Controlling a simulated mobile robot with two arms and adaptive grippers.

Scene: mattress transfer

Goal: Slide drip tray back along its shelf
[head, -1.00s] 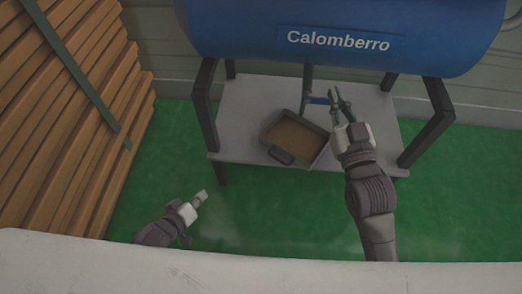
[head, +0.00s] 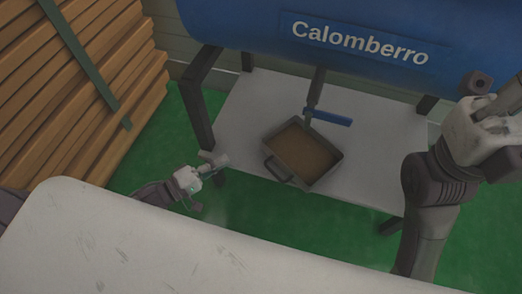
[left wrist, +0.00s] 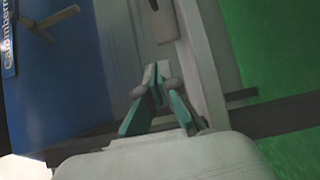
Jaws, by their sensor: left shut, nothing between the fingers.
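The drip tray (head: 333,168) is a grey square pan holding brown liquid. It stands askew on the pale shelf (head: 235,115) under the blue tank, with its near corner and handle (head: 271,170) at the shelf's front edge. My left gripper (head: 222,160) is shut and empty near the shelf's front left corner, left of the tray and apart from it. Its closed fingers also show in the left wrist view (left wrist: 157,80). My right gripper (head: 500,118) is at the right edge of the head view, away from the tray; its fingers are unclear.
The blue tank (head: 240,35) hangs above the shelf, with a blue valve lever (head: 328,117) on its outlet behind the tray. Dark legs (head: 197,110) frame the shelf. Stacked planks (head: 85,90) stand at the left. The shelf right of the tray is clear.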

